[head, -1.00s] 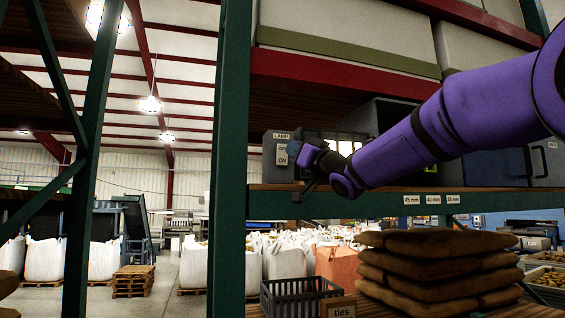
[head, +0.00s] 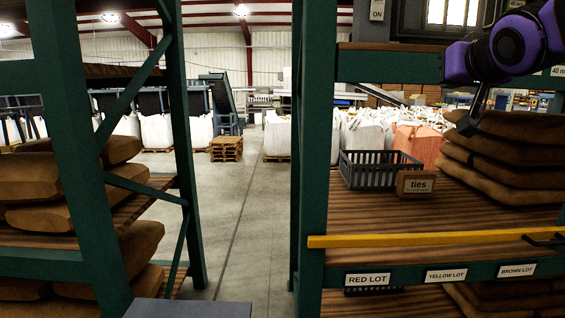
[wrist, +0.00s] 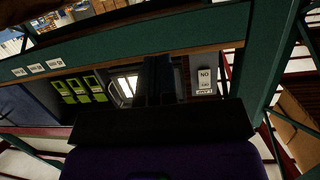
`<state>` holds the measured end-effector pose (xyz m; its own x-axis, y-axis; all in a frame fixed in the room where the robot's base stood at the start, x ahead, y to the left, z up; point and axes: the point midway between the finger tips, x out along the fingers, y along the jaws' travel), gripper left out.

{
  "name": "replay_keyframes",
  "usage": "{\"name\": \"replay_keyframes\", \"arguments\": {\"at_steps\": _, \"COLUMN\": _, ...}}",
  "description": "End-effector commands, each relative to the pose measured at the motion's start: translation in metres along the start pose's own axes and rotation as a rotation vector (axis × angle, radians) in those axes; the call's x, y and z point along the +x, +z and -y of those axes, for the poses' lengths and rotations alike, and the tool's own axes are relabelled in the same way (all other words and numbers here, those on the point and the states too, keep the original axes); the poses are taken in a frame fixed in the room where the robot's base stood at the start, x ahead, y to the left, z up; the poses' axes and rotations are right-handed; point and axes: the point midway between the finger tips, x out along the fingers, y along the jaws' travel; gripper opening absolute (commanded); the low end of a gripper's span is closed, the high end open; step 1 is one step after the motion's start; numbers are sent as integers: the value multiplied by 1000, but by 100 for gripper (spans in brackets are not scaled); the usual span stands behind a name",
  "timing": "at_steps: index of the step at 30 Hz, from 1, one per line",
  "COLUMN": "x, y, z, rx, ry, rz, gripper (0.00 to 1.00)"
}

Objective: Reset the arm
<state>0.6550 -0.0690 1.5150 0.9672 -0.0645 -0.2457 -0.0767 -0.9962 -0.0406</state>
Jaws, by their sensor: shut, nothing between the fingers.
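My purple arm (head: 508,42) comes in at the upper right of the head view, in front of the shelf rack. My gripper (head: 468,126) hangs down from it, dark and thin, in front of the stacked brown sacks (head: 515,150). It is shut and holds nothing. I cannot tell from this view whether it touches the sacks. In the wrist view, a dark part of my own wrist covers the lower middle. Beyond it are a box with an ON/OFF label (wrist: 204,80) and several yellow-green marked items (wrist: 82,90).
The teal rack has an upper shelf edge (head: 400,67) near my arm. Below are a dark crate (head: 375,172), a ties box (head: 415,184) and a yellow bar (head: 420,239) along the lower shelf's front. A left rack upright (head: 75,140) stands across an open aisle (head: 235,220).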

Motion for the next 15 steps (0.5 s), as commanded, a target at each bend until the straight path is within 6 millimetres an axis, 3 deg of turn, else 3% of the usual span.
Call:
{"name": "replay_keyframes", "arguments": {"at_steps": 3, "x": -39, "y": 65, "z": -14, "rx": -19, "ry": 53, "rz": 214, "gripper": 0}}
{"name": "replay_keyframes", "arguments": {"at_steps": 9, "x": -107, "y": 169, "z": -26, "rx": -52, "ry": 47, "rz": 572, "gripper": 0}}
{"name": "replay_keyframes", "arguments": {"at_steps": 12, "x": -136, "y": 206, "z": -26, "rx": -65, "ry": 16, "rz": 707, "gripper": 0}}
{"name": "replay_keyframes", "arguments": {"at_steps": 15, "x": -156, "y": 231, "z": -26, "rx": -73, "ry": -14, "rz": 800, "gripper": 0}}
